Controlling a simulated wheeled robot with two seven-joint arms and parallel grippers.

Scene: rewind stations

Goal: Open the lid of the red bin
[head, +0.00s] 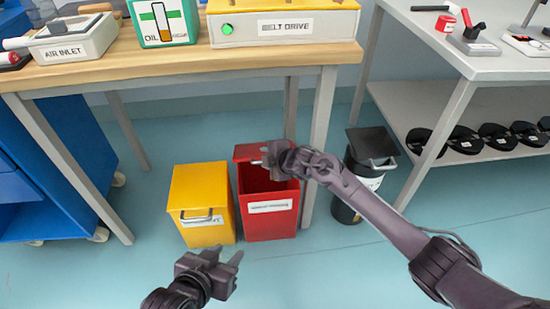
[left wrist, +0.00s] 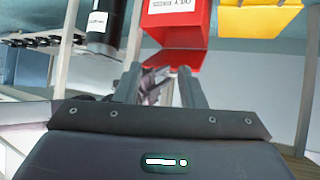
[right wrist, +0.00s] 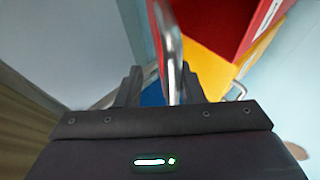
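The red bin (head: 271,222) stands on the floor under the wooden workbench. Its lid (head: 243,152) is raised at the back, and the dark red inside of the bin shows. My right gripper (head: 262,156) is at the raised lid, above the bin's opening. In the right wrist view the metal handle bar (right wrist: 169,50) lies between its spread fingers, nearer the right one, with a gap on the left. My left gripper (head: 226,262) is open and empty, low in front of the bins. The left wrist view shows the red bin (left wrist: 180,30) beyond its fingers.
A yellow bin (head: 203,230) with a shut lid stands just left of the red bin. A black bin (head: 346,213) stands to its right, beyond a bench leg (head: 320,140). A blue cabinet (head: 70,135) is at the left. The floor in front is clear.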

